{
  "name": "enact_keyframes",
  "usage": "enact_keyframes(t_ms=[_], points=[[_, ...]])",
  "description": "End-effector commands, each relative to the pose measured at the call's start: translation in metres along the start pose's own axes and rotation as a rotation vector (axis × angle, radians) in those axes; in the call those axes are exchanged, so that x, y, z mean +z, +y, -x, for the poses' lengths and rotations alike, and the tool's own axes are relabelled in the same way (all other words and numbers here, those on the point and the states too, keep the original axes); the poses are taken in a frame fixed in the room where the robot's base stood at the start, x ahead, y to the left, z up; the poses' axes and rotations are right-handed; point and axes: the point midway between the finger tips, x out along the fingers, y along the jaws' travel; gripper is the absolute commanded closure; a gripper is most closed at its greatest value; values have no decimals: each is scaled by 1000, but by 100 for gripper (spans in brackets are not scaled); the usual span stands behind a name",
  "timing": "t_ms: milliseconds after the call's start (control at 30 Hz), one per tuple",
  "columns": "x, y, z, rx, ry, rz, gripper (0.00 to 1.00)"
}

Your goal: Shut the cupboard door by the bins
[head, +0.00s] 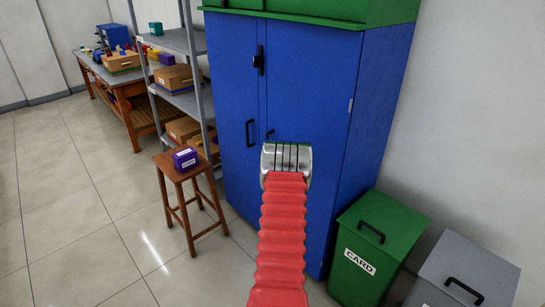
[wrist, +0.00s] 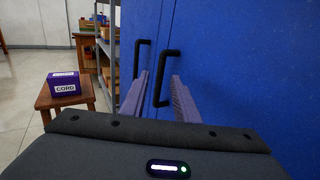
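The blue cupboard (head: 310,90) stands tall ahead of me, just left of the bins. Its left door (head: 233,90) and right door (head: 310,115) meet at a vertical seam. The right door seems to stand slightly proud of the left one, but I cannot tell how far. The black left handle (wrist: 140,62) and right handle (wrist: 168,75) show in the wrist view. My gripper (head: 286,158) is in front of the right door. In the wrist view its fingers (wrist: 160,76) are apart, with the right handle appearing between them. I cannot tell whether they touch it.
A green CARD bin (head: 375,245) and a grey bin (head: 465,270) stand right of the cupboard. A wooden stool (head: 185,180) with a purple CORD box (head: 185,157) is on the left. Grey shelving (head: 180,42) and a workbench (head: 125,78) lie behind. The left floor is clear.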

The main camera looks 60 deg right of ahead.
Motion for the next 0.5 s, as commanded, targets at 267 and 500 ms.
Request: enact_keyframes(t_ms=[267,500], points=[[0,1,20,1,1,0,72],[0,1,21,1,0,0,72]])
